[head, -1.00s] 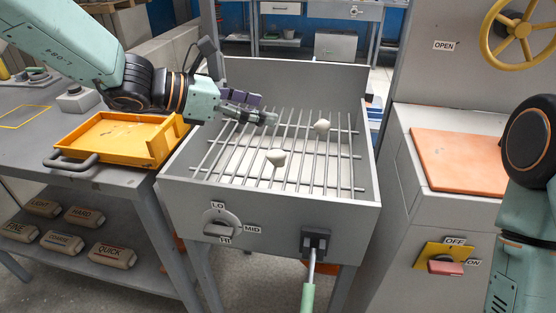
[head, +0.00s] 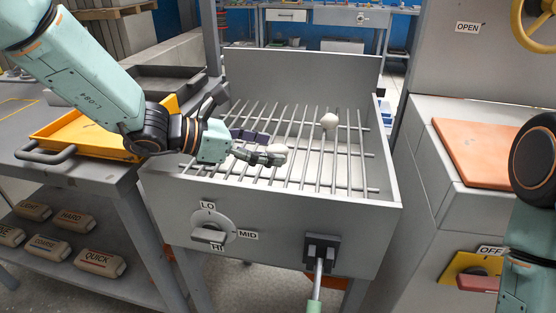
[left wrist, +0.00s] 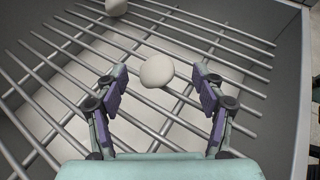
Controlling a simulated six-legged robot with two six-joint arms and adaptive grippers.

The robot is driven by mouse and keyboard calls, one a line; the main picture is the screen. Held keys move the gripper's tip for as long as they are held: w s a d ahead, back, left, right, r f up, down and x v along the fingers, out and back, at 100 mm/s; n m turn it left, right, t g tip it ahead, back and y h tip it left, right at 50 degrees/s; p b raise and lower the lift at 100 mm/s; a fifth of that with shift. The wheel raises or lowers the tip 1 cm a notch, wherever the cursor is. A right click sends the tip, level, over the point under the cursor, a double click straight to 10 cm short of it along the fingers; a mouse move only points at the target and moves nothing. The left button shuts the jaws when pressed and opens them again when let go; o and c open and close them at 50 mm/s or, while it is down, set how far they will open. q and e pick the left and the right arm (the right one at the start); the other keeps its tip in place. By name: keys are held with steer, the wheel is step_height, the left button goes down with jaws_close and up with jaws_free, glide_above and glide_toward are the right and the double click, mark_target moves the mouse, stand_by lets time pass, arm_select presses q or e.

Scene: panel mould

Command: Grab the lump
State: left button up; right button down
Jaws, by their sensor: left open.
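Two pale lumps rest on the metal bars of a grey box. The nearer lump (head: 280,149) is partly hidden behind a finger of my left gripper (head: 262,147). In the left wrist view this lump (left wrist: 157,72) lies between and slightly beyond the tips of my open fingers, with clear space on both sides. The farther lump (head: 329,121) sits toward the back right of the bars; it also shows at the top edge of the left wrist view (left wrist: 116,7). My right gripper is out of view.
The bars lie inside raised walls of the grey box (head: 290,72). A dial (head: 211,228) and a lever (head: 318,262) are on its front. A yellow tray (head: 85,133) stands on the left bench. An orange board (head: 472,150) lies to the right.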

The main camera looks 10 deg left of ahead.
mark_target(293, 160)
arm_select(q)
steer(key=shift+d+r, duration=0.15)
steer(key=shift+d, duration=0.2)
steer(key=shift+w+d, duration=0.1)
steer(key=shift+d, duration=0.2)
steer(key=b+x, duration=0.1)
steer(key=x, duration=0.3)
steer(key=shift+w+d+f+b, duration=0.15)
steer(key=shift+w+f+b, duration=0.15)
steer(key=shift+f+b, duration=0.1)
steer(key=shift+w+d, duration=0.15)
steer(key=shift+d, duration=0.2)
steer(key=shift+w, duration=0.1)
steer(key=shift+c, duration=0.3)
steer(key=c, duration=1.3)
